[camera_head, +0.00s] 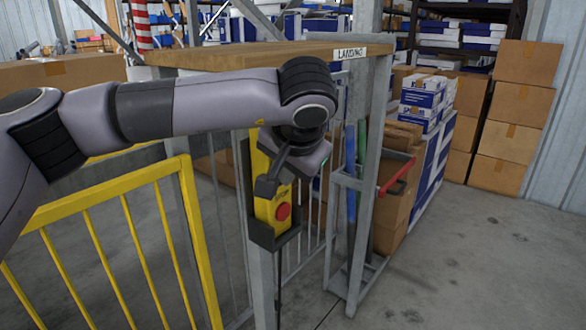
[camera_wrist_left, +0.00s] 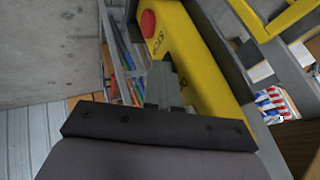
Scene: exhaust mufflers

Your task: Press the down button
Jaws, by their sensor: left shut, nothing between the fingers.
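A yellow control box (camera_head: 263,212) with a red button (camera_head: 283,211) sits in a dark holder (camera_head: 274,237) on a grey post. My left gripper (camera_head: 268,186) is shut and empty, pointing down at the box just above the red button. In the left wrist view the shut fingers (camera_wrist_left: 162,72) lie over part of the yellow box (camera_wrist_left: 200,70), with the red button (camera_wrist_left: 148,23) beyond the tips. I cannot tell whether the fingers touch the box. No down button can be made out; the gripper covers part of the box face. My right gripper is not in view.
A yellow railing (camera_head: 120,185) stands left of the post. The floor at the front right is clear.

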